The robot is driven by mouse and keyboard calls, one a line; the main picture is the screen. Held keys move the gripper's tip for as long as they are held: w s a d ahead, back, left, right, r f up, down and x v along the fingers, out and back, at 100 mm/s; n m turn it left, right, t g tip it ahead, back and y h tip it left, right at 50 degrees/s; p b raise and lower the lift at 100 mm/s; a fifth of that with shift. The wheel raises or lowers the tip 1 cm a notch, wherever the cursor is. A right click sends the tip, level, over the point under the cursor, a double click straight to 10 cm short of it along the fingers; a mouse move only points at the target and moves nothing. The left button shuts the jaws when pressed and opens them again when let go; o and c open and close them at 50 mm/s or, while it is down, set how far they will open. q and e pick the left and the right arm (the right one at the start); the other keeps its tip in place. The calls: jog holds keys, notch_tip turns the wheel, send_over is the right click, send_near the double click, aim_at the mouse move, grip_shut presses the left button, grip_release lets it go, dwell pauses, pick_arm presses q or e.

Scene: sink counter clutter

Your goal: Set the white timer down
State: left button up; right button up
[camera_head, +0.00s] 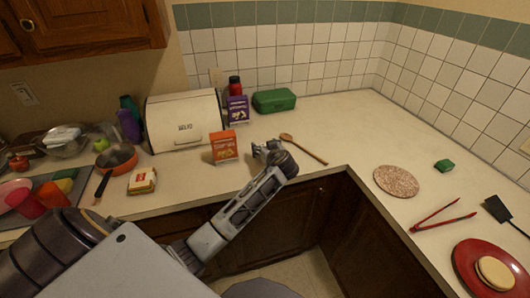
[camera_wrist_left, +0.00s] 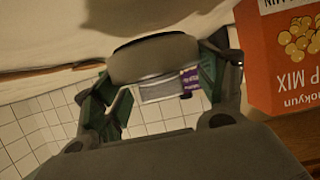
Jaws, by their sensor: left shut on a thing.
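My left gripper (camera_head: 262,149) reaches low over the counter, just right of the orange mix box (camera_head: 224,147). In the left wrist view, its fingers stand either side of a rounded grey thing (camera_wrist_left: 155,60), which I take to be the white timer in shadow, and they are shut on it. In the head view the timer is too small and too covered by the gripper to make out. I cannot tell whether it touches the counter. My right gripper is not in view.
A wooden spoon (camera_head: 303,149) lies just right of the gripper. A purple box (camera_head: 237,110), a green container (camera_head: 274,100) and a bread box (camera_head: 184,121) stand behind. The counter (camera_head: 345,125) right of the spoon is bare; a round speckled board (camera_head: 396,181) lies farther right.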

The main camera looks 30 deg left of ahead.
pick_arm(q)
jog(key=shift+f, duration=1.25)
jog(key=shift+f, duration=0.1)
jog(key=o, duration=1.1)
jog(key=shift+s+d+r, duration=0.3)
jog(key=shift+s+d, duration=0.05)
jog(key=shift+d, duration=0.15)
jog(key=b+v, duration=0.1)
jog(key=v, duration=0.9)
jog(key=shift+s+d+r, duration=0.1)
jog(key=shift+s+d, duration=0.15)
jog(key=shift+s, duration=0.05)
